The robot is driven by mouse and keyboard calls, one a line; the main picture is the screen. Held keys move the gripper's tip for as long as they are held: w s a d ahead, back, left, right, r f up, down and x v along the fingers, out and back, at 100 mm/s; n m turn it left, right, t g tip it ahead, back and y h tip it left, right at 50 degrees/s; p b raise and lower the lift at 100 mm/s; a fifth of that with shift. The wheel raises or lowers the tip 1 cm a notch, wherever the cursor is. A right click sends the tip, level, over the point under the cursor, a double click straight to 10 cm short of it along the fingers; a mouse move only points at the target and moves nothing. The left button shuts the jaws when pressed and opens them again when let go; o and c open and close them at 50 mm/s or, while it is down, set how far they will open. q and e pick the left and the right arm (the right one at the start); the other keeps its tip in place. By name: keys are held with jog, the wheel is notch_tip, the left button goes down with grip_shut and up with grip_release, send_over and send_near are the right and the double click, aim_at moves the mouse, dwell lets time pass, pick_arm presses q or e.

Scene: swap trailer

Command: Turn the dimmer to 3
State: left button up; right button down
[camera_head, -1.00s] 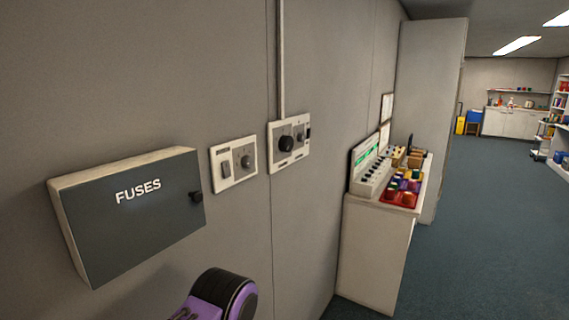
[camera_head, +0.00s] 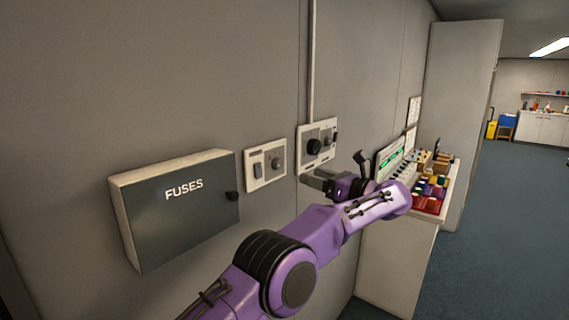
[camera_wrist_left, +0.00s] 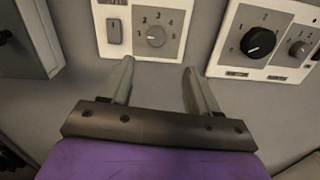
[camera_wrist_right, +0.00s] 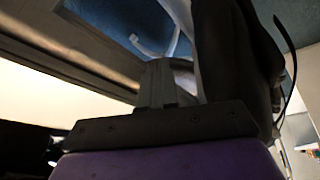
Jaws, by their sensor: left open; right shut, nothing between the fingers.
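The dimmer is taken to be the small grey knob (camera_head: 276,163) beside a rocker switch on a white wall plate (camera_head: 252,172). In the left wrist view the knob (camera_wrist_left: 155,36) has a number scale around it; its pale mark seems to point left, but is too small to read surely. My left gripper (camera_wrist_left: 158,68) is open and empty, its fingertips below and apart from the knob in that view. In the head view my left arm reaches along the wall from below. My right gripper (camera_wrist_right: 158,82) is shut and empty, seen only in its wrist view.
A second plate (camera_head: 304,160) with a large black knob (camera_head: 314,146) and a smaller knob is to the right. A fuse box (camera_head: 180,228) sticks out from the wall at left. A cabinet (camera_head: 395,262) with a control panel and coloured items stands farther right.

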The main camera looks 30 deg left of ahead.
aim_at(281, 164)
pick_arm(q)
jog(key=shift+n+g, duration=0.4)
jog(key=shift+n, duration=0.3)
jog(key=a+p, duration=0.1)
jog(key=a, duration=0.2)
jog(key=a+r+p, duration=0.1)
jog(key=a+p, duration=0.1)
jog(key=a, duration=0.1)
jog(key=a+p, duration=0.2)
jog(key=a, duration=0.1)
jog(key=shift+w+a+r, duration=0.2)
jog(key=shift+a+r, duration=0.1)
jog(key=shift+r, duration=0.05)
jog(key=shift+a+f, duration=0.15)
jog(key=shift+a, duration=0.3)
jog(key=shift+d, duration=0.1)
jog(key=c, duration=1)
